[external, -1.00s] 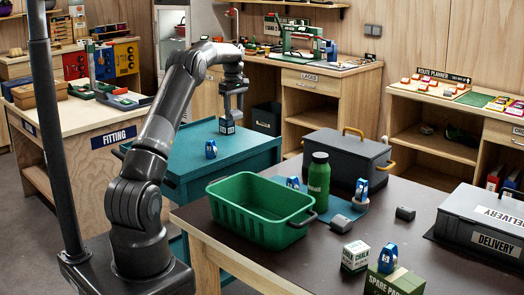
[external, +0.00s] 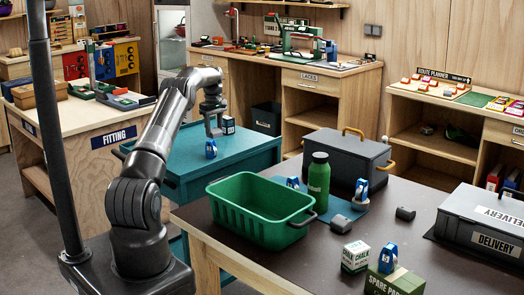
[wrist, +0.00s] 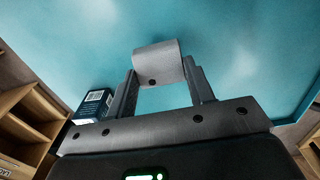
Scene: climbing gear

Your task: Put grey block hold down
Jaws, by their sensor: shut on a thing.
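The grey block hold (wrist: 158,62) shows in the wrist view between the two fingertips of my gripper (wrist: 161,86). It is a small grey piece with a curved face and a dark hole. My gripper is shut on it, above the teal surface (wrist: 235,45). In the external view my gripper (external: 213,131) is low over the teal table (external: 205,160). The hold is too small there to make out clearly. I cannot tell whether the hold touches the table.
A dark blue and white box (external: 228,125) stands close beside my gripper; the box (wrist: 93,106) also shows in the wrist view. A blue and white item (external: 211,149) stands nearer the front. The green crate (external: 262,210) is on the dark table. The teal top's middle is mostly clear.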

